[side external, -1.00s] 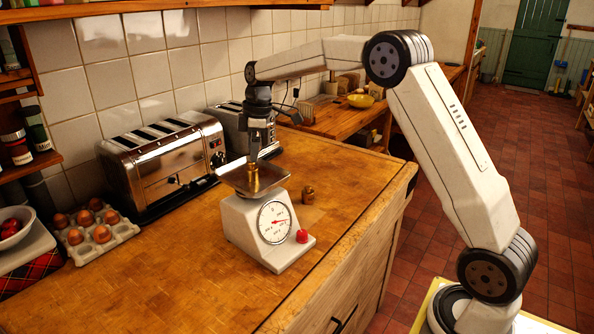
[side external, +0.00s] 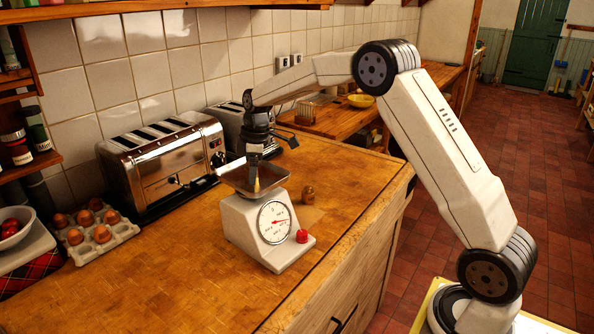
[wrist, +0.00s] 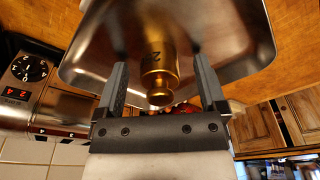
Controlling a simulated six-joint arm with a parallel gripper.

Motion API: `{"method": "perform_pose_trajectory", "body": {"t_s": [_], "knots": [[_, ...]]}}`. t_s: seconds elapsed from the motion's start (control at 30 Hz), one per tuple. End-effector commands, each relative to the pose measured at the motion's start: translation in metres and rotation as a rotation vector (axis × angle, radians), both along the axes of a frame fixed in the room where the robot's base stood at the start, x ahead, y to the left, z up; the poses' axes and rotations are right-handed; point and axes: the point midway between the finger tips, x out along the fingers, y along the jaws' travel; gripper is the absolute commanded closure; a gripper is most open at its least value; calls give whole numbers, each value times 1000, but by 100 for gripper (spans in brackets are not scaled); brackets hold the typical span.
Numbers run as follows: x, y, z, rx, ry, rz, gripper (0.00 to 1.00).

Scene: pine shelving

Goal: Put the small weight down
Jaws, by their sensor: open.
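A brass weight marked 2 (wrist: 158,62) is in the shiny metal pan (wrist: 232,45) of a white kitchen scale (side external: 240,222). My gripper (wrist: 160,66) is open, one finger on each side of the weight, with a visible gap on both sides. The weight's knob points toward my gripper. In the side view my gripper (side external: 256,176) reaches down into the pan (side external: 233,181), and the weight there is mostly hidden by the fingers and the pan rim.
The scale has a round dial (side external: 274,222) and a red knob (side external: 302,236). A chrome toaster (side external: 165,165) stands behind to the left, with an egg tray (side external: 95,235) at far left. The front counter (side external: 190,285) is clear.

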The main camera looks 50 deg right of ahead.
Motion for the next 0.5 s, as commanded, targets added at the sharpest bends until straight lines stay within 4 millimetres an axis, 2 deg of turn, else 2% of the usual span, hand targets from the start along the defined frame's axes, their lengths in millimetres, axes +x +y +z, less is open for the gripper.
{"method": "perform_pose_trajectory", "body": {"t_s": [0.4, 0.43, 0.5], "knots": [[0, 0, 0, 0, 0, 0, 10], [0, 0, 0, 0, 0, 0, 16], [0, 0, 0, 0, 0, 0, 38]]}}
